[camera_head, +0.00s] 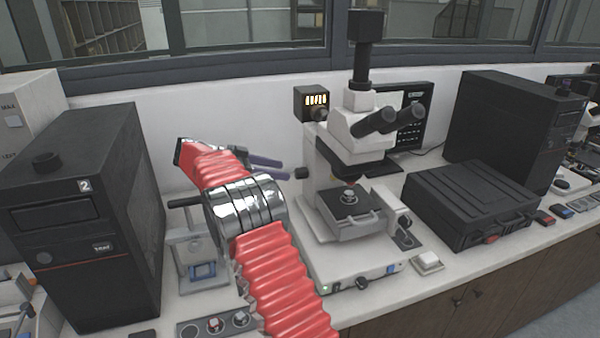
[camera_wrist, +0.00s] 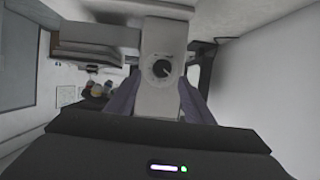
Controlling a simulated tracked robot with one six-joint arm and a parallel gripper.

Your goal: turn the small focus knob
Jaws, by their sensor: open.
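The white microscope (camera_head: 316,205) stands on the bench in the middle of the head view. A small dark knob (camera_head: 303,173) sticks out from its left side. In the wrist view a round knob with a dark centre (camera_wrist: 163,69) shows on the pale microscope column (camera_wrist: 164,38). My gripper (camera_head: 286,168) points right at the microscope's left side, its purple-grey fingers apart and empty, a short way from the dark knob. In the wrist view the fingers of my gripper (camera_wrist: 158,97) flank the column below the round knob. Contact does not show.
A black computer case (camera_head: 85,215) stands at the left. A small press-like device (camera_head: 190,262) stands under my arm. A black case (camera_head: 470,205) lies right of the microscope. A lit black box (camera_head: 312,103) is behind. Bench room near the microscope is narrow.

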